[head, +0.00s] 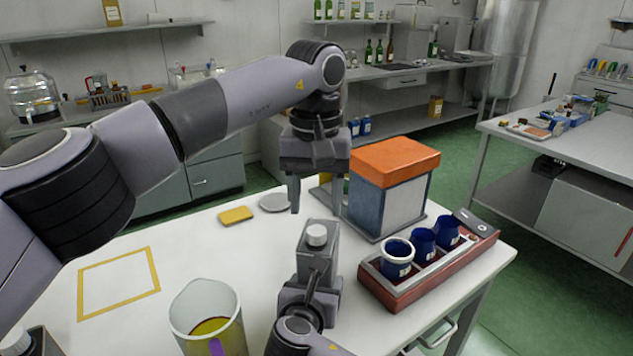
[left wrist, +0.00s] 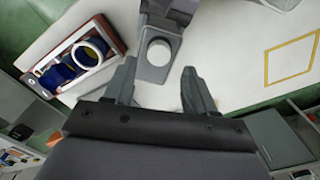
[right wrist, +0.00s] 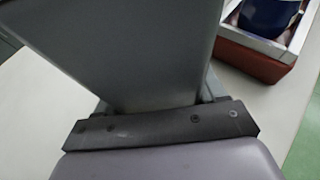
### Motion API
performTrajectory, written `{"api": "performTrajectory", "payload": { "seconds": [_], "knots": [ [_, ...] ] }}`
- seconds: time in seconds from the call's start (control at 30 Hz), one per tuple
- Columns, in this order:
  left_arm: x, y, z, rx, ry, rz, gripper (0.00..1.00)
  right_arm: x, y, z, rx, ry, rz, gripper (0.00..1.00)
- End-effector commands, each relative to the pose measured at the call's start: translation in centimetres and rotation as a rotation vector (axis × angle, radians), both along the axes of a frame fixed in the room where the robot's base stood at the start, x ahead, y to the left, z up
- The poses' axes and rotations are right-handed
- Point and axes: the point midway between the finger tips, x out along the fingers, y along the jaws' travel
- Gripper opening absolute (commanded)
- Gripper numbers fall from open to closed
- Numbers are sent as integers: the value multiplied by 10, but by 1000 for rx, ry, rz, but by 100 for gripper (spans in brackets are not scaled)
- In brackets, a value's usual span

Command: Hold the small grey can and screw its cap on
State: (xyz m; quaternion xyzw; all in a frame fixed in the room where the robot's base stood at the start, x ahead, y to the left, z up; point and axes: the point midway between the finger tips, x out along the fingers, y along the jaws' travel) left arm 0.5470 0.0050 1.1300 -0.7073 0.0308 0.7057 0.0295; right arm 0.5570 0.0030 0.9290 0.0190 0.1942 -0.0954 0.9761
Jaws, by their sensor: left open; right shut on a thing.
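The small grey can (head: 325,245) stands upright over the white table; it also shows in the left wrist view (left wrist: 150,72) and fills much of the right wrist view (right wrist: 150,45). A pale round cap (head: 316,235) is on top of the can, also seen from above in the left wrist view (left wrist: 159,52); how tightly it sits I cannot tell. My right gripper (head: 311,285) is shut on the can from the near side. My left gripper (head: 316,205) points down above the can, open and empty, its fingers (left wrist: 160,88) apart and clear of the cap.
A red tray (head: 400,300) with three blue cups stands right of the can. An orange-lidded box (head: 395,190) is behind it. A jug (head: 195,315) with yellow liquid stands front left. A yellow pad (head: 236,215) and grey disc (head: 274,202) lie behind left. A yellow outline (head: 155,270) marks clear table.

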Motion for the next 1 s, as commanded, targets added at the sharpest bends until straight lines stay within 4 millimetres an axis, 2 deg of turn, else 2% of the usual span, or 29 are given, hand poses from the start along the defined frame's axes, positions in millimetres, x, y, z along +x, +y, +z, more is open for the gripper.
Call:
{"api": "performTrajectory", "payload": {
  "seconds": [1.0],
  "knots": [
    [1,-1,11,-5,1,1649,56,0,0,0,0,-1,0,0]
  ]
}}
